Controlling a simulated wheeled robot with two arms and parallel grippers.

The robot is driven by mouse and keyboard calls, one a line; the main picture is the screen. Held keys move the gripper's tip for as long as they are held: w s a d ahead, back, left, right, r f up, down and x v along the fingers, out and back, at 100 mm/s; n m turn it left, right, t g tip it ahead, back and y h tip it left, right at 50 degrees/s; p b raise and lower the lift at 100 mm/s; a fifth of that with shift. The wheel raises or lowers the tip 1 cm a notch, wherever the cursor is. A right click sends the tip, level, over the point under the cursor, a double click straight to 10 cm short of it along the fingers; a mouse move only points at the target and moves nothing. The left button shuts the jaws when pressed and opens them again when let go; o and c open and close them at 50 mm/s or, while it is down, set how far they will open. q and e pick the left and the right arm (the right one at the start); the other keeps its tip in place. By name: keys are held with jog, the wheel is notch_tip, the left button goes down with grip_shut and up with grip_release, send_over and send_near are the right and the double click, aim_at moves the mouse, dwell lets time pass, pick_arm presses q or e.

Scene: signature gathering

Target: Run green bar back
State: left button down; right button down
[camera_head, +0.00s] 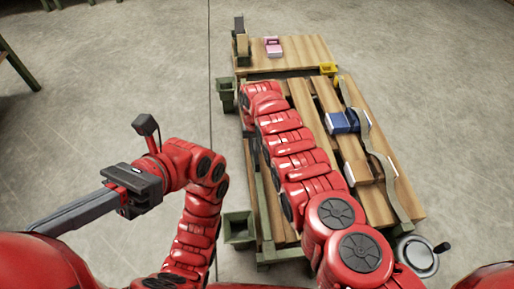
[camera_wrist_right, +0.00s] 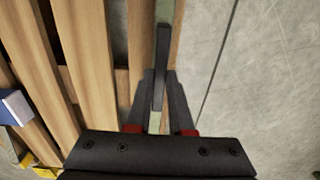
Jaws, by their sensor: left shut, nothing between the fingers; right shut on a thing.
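A pale green bar (camera_wrist_right: 163,12) runs along the edge of the slatted wooden table in the right wrist view, partly covered by my fingers. A green length (camera_head: 268,215) also shows along the table's left side in the head view; I cannot tell if it is the same piece. My right gripper (camera_wrist_right: 160,80) is over the bar, shut on a narrow dark piece; whether this belongs to the bar is unclear. My right arm hides this gripper in the head view. My left gripper (camera_head: 60,218) is shut and empty, off the table's left side.
The wooden table (camera_head: 315,105) carries a blue block (camera_head: 343,122), a pink object (camera_head: 273,46) and a yellow piece (camera_head: 328,69). A round grey handwheel (camera_head: 415,256) is at the lower right.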

jog(key=shift+s+a, duration=0.1)
jog(key=shift+a, duration=0.25)
jog(key=c, duration=0.8)
grip_release()
